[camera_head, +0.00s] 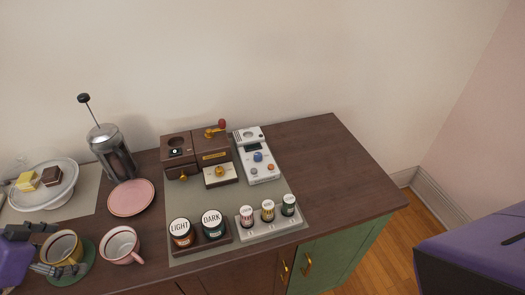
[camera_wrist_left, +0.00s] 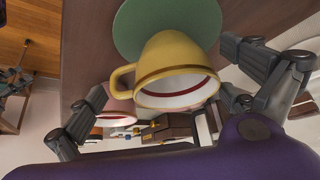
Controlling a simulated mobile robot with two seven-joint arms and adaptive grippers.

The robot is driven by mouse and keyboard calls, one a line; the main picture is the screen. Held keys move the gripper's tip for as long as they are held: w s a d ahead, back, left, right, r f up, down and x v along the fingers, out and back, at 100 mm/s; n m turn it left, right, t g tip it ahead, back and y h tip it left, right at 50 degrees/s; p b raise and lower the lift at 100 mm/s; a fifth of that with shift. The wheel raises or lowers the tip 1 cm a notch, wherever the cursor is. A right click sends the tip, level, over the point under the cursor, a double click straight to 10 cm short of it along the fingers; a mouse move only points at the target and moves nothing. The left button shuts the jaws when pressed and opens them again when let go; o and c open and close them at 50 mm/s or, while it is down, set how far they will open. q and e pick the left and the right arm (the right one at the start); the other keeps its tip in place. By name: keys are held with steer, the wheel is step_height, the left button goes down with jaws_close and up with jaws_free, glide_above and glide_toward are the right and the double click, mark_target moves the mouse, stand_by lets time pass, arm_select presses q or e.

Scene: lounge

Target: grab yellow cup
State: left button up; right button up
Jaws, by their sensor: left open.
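The yellow cup (camera_head: 62,247) stands on a green saucer (camera_head: 84,262) at the counter's left front in the head view. In the left wrist view the yellow cup (camera_wrist_left: 178,68) sits between my open fingers, its mouth facing the camera and its handle towards the left finger. The green saucer (camera_wrist_left: 150,22) shows behind it. My left gripper (camera_head: 42,250) is open around the cup, with one finger along its front and the other behind it. I cannot tell whether either finger touches it. The right gripper is not in view.
A pink cup (camera_head: 121,245) stands close to the right of the yellow cup. A pink saucer (camera_head: 131,198), a French press (camera_head: 113,153) and a cake plate (camera_head: 66,189) are behind. Jars and a grinder (camera_head: 182,154) stand on a mat. The counter's right end (camera_head: 345,180) is clear.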

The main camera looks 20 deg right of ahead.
arm_select(q)
steer(key=shift+w+f, duration=0.1)
steer(key=shift+f, duration=0.05)
steer(key=c, duration=1.2)
